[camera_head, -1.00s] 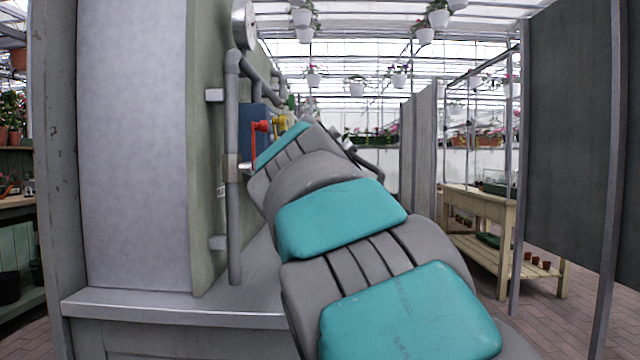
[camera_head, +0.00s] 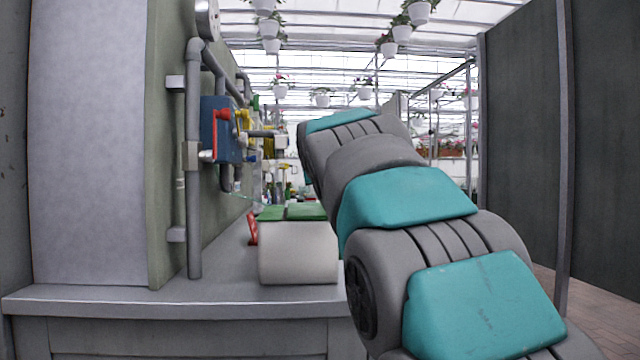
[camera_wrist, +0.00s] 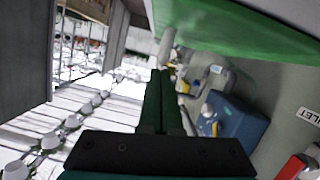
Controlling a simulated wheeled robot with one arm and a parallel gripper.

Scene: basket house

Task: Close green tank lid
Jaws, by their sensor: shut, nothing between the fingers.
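A white rounded tank (camera_head: 298,255) with green parts on top (camera_head: 292,212) stands on the grey counter, left of my arm in the head view. Whether the lid is raised or down is unclear there. In the wrist view a large green surface (camera_wrist: 235,30) with a pale edge fills the upper right, close to the camera. It looks like the lid, but I cannot tell for sure. My gripper (camera_wrist: 163,72) is shut and empty, with its fingers side by side below and left of that surface. My arm hides the gripper in the head view.
A blue box (camera_head: 222,128) with a red handle and grey pipes (camera_head: 193,160) sits on the wall left of the tank. The box also shows in the wrist view (camera_wrist: 238,128). The grey counter (camera_head: 180,300) is clear in front. A dark panel (camera_head: 520,120) stands at right.

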